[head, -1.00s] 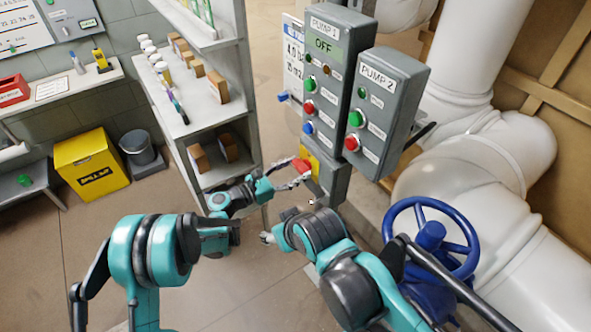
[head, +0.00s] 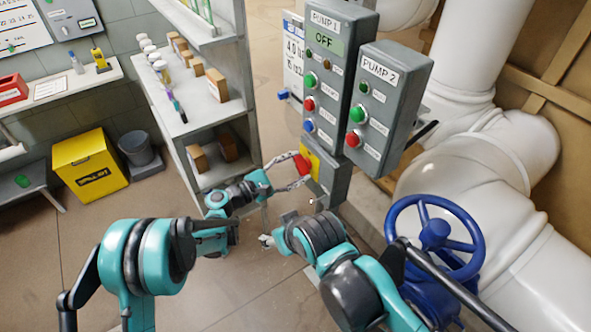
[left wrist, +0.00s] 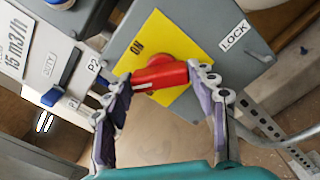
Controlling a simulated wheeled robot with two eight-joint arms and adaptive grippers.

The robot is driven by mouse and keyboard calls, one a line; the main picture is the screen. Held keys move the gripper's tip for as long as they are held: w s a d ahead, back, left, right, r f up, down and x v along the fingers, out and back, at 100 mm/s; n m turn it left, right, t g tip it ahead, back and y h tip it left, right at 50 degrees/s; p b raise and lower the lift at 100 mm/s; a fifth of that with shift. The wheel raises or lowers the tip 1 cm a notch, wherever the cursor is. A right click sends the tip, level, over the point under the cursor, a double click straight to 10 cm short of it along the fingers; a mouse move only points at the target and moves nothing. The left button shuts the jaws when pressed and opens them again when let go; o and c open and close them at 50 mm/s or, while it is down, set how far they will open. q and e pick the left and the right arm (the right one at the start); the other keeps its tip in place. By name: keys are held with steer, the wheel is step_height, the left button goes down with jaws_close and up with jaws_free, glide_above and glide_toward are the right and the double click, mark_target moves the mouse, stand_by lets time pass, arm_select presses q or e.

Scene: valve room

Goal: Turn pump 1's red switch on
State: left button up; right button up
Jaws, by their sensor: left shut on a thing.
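Pump 1's red switch (head: 303,165) is a red handle on a yellow plate (head: 314,163) at the bottom of the grey pump 1 box (head: 333,70). The box display reads OFF. In the left wrist view the red switch (left wrist: 160,75) lies nearly level across the picture, on the yellow plate (left wrist: 160,38) marked ON. My left gripper (head: 299,176) is shut on the handle, with one finger at each end in the left wrist view (left wrist: 160,85). My right gripper (head: 273,240) is lower, apart from the box; its fingers are too small to judge.
The pump 2 box (head: 388,105), with green and red buttons, is right of pump 1. A blue handwheel (head: 433,235) and white pipes (head: 475,165) stand at the right. A shelf unit (head: 205,110) stands left of the boxes. Open floor lies below it.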

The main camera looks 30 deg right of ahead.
arm_select(q)
steer(key=m+b, duration=0.1)
steer(key=m, duration=0.4)
steer(key=shift+s+m, duration=0.1)
steer(key=shift+m, duration=2.5)
steer(key=o, duration=1.2)
steer(key=shift+c, duration=0.2)
steer(key=s+a, duration=0.1)
steer(key=a, duration=1.1)
